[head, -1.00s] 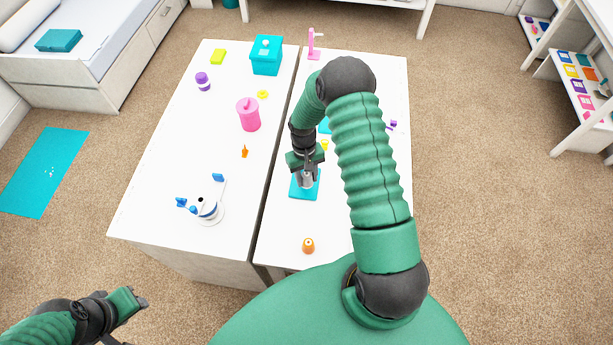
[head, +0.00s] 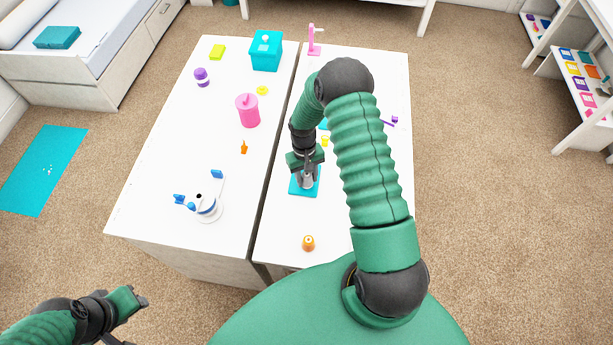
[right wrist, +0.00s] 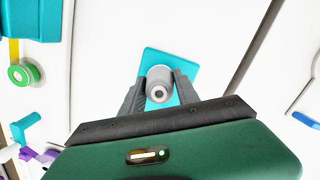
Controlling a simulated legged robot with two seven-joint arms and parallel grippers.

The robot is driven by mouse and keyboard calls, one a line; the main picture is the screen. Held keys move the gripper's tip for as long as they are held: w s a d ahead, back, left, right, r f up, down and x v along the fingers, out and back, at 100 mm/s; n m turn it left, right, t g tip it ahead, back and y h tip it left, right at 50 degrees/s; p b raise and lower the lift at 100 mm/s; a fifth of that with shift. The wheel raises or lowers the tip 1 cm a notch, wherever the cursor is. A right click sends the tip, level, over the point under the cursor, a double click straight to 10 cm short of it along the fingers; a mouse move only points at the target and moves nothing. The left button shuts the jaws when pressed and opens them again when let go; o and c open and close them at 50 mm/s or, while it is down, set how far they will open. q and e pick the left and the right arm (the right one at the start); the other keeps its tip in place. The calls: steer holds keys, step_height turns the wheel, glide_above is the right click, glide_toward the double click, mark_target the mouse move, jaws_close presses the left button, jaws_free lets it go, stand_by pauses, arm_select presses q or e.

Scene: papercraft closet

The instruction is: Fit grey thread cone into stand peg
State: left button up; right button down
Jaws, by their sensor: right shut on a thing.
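The grey thread cone (right wrist: 159,84) is between the fingers of my right gripper (right wrist: 160,92) in the right wrist view, with its round top and dark centre hole facing the camera. In the head view the cone (head: 307,182) shows below my right gripper (head: 306,172), over the teal square base (head: 296,188) of the stand. The stand also shows in the right wrist view (right wrist: 150,55). Its peg is hidden by the cone. I cannot tell if the cone touches the base. My left gripper (head: 138,300) is at the lower left, away from the tables, and its jaws look apart.
An orange cone (head: 308,243) stands on the right table nearer to me. A blue-and-white device (head: 207,206) and a pink canister (head: 248,111) stand on the left table. A teal box (head: 266,52) is at the back. A dark gap runs between the tables.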

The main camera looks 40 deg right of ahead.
steer(key=shift+f+b, duration=0.4)
steer(key=shift+f, duration=0.2)
steer(key=c, duration=0.8)
jaws_free()
steer(key=shift+r, duration=0.1)
steer(key=shift+r, duration=0.3)
steer(key=shift+s+a+r+b, duration=0.25)
steer(key=shift+r+b, duration=0.15)
steer(key=shift+r, duration=0.25)
steer(key=shift+s+a+r+b, duration=0.15)
steer(key=shift+s+r+b, duration=0.1)
steer(key=shift+r+b, duration=0.25)
steer(key=s+a, duration=0.3)
steer(key=s+a+r+b, duration=0.1)
steer(key=s+a, duration=0.2)
steer(key=s, duration=0.1)
steer(key=s+a+b, duration=0.1)
steer(key=s+a, duration=0.2)
steer(key=s, duration=0.1)
steer(key=shift+r, duration=0.35)
steer(key=shift+s+a, duration=0.15)
